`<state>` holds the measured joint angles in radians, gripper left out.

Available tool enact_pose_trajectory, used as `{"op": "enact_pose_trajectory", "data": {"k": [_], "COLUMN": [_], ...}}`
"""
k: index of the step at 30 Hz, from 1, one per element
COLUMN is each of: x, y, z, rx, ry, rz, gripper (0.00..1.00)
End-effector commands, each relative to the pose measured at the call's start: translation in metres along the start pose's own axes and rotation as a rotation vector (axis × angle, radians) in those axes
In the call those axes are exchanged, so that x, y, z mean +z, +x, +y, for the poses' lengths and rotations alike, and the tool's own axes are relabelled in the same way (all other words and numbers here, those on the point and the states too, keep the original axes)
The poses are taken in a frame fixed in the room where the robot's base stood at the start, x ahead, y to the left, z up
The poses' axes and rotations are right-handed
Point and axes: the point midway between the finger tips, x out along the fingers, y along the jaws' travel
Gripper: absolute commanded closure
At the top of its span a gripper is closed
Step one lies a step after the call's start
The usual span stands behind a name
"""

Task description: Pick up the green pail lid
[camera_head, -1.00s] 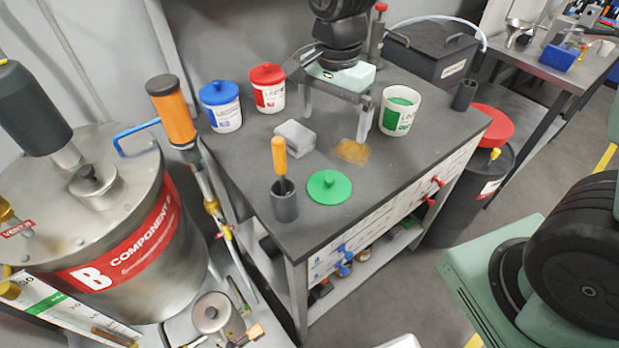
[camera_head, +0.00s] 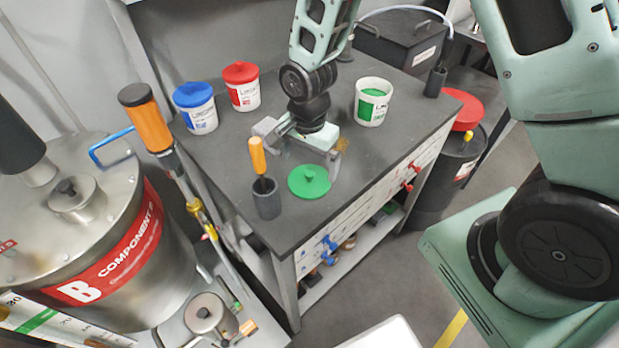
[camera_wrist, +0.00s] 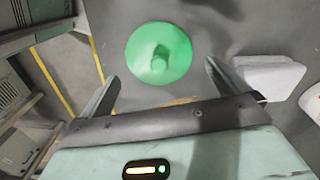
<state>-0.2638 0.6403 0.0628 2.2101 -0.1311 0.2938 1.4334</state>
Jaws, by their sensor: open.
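The green pail lid (camera_head: 309,181) is a flat round disc with a small knob, lying on the dark bench top near its front edge. In the wrist view the lid (camera_wrist: 159,54) lies ahead of the fingertips, roughly centred between them, with its knob up. My gripper (camera_head: 307,165) is open and empty, with its fingers spread just behind and above the lid. In the wrist view the gripper (camera_wrist: 160,78) shows two separate fingers. The open white pail with a green label (camera_head: 372,102) stands behind to the right, with green contents.
A dark cup with an orange-handled tool (camera_head: 266,198) stands just left of the lid. A grey block (camera_wrist: 268,76) lies beside my gripper. Blue-lidded (camera_head: 195,108) and red-lidded (camera_head: 242,86) pails stand at the back left. An amber patch (camera_head: 342,144) is partly hidden behind my gripper.

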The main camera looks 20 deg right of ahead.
Motion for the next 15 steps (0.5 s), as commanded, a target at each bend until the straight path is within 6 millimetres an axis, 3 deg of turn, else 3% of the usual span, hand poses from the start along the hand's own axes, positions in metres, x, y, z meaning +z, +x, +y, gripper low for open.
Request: {"op": "enact_pose_trajectory", "data": {"k": [9,15], "x": [-0.002,-0.002], "y": [0.037,0.043], "z": [0.003,0.002], "rx": [0.003,0.001], "ry": [0.0,0.001], "rz": [-0.001,-0.001], "gripper": [0.0,0.0]}}
